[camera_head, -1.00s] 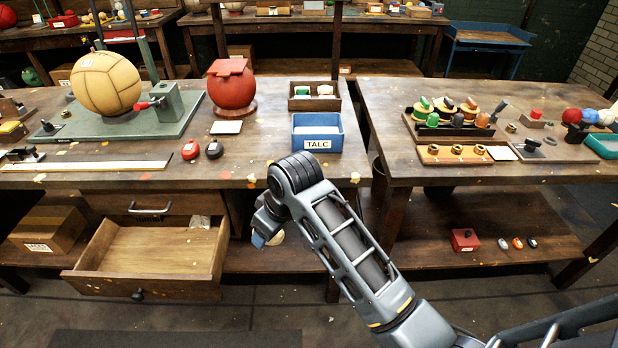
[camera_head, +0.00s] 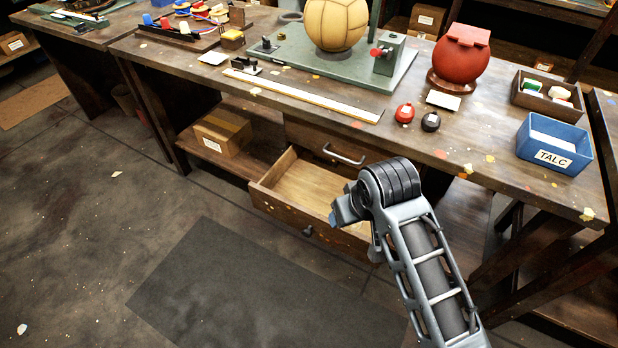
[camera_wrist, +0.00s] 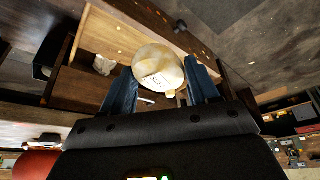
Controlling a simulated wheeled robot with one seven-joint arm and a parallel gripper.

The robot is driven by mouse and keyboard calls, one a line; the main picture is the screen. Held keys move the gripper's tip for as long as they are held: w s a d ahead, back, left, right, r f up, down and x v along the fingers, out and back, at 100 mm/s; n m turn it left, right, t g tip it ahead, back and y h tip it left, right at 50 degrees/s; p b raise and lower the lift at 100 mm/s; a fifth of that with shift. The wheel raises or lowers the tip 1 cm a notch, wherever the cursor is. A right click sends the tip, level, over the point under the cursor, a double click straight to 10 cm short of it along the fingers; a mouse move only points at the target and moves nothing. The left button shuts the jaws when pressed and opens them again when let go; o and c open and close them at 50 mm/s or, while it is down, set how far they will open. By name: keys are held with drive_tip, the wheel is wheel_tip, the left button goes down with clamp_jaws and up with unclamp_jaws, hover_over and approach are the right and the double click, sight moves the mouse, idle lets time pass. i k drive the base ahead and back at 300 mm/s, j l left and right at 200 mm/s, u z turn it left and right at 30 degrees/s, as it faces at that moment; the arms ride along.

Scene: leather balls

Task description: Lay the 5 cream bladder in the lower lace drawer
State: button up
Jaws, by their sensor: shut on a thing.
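A round cream bladder (camera_wrist: 158,70) with a small printed label is held between the blue fingers of my gripper (camera_wrist: 162,88) in the wrist view. The head view hides it behind my arm. The lower drawer (camera_head: 268,202) stands pulled out under the bench, and its visible left part is bare wood. My gripper is near the drawer, and my arm covers its right end. In the wrist view the open drawer (camera_wrist: 92,42) lies beyond and left of the bladder, with a small pale crumpled thing (camera_wrist: 104,64) in it.
The upper drawer (camera_head: 345,154) is shut. A cardboard box (camera_head: 222,133) sits on the shelf left of the drawers. The floor before the drawer is clear.

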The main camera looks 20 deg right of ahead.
sight(306, 198)
drive_tip(key=i+j, duration=1)
drive_tip(key=j, duration=0.2)
drive_tip(key=i+j, duration=0.5)
drive_tip(key=j, duration=0.15)
